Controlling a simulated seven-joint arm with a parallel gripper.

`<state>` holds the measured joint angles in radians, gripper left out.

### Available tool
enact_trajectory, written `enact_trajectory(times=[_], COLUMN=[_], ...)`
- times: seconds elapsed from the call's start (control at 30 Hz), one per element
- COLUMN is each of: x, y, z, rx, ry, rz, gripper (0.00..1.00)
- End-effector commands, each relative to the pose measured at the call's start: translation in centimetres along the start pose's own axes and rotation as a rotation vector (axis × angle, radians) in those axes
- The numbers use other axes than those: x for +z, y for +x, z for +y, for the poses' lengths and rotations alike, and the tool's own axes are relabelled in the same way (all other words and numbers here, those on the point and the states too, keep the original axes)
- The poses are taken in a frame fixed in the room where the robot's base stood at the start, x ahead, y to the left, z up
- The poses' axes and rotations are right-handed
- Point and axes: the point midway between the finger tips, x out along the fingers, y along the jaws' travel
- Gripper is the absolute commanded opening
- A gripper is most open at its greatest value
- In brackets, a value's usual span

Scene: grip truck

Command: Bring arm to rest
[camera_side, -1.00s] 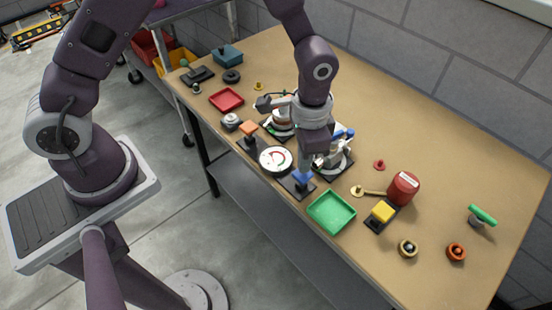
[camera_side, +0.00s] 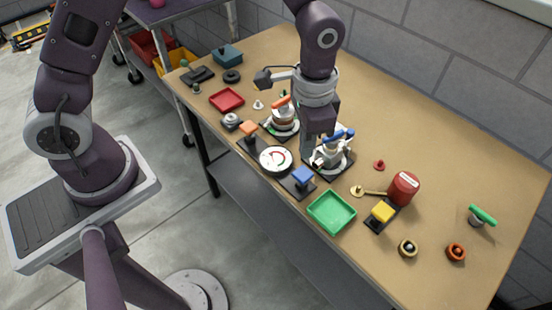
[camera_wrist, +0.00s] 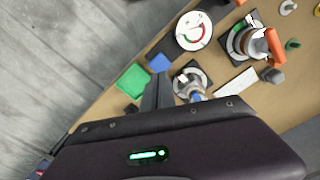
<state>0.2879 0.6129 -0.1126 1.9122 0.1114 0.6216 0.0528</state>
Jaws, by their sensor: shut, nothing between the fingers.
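My gripper (camera_side: 309,150) points down over the middle of the wooden table (camera_side: 440,140). Its fingers are together with nothing between them. In the side view they are just left of a device with a blue handle (camera_side: 337,140) on a dark base; I cannot tell if they touch it. A blue block on a black plate (camera_side: 303,176) stands in front. In the wrist view the shut fingers (camera_wrist: 157,82) show near the blue block (camera_wrist: 159,63) and the device with the blue handle (camera_wrist: 187,82).
A round dial (camera_side: 276,160) and an orange-handled device (camera_side: 283,118) stand left of the gripper. A green tray (camera_side: 331,212), yellow block (camera_side: 382,211) and red canister (camera_side: 403,188) are to the right. A red tray (camera_side: 227,100) lies at far left. The table's right rear is mostly clear.

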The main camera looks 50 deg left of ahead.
Motion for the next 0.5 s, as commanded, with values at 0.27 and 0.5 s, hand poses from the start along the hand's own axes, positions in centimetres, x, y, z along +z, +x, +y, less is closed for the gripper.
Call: enact_trajectory(times=[0.27, 0.5], x=[0.3, 8.3], y=[-1.2, -14.5], z=[-0.5, -4.0], rx=[-0.007, -0.083], ry=[-0.015, -0.229], rz=[0.016, 0.209], gripper=[0.00, 0.00])
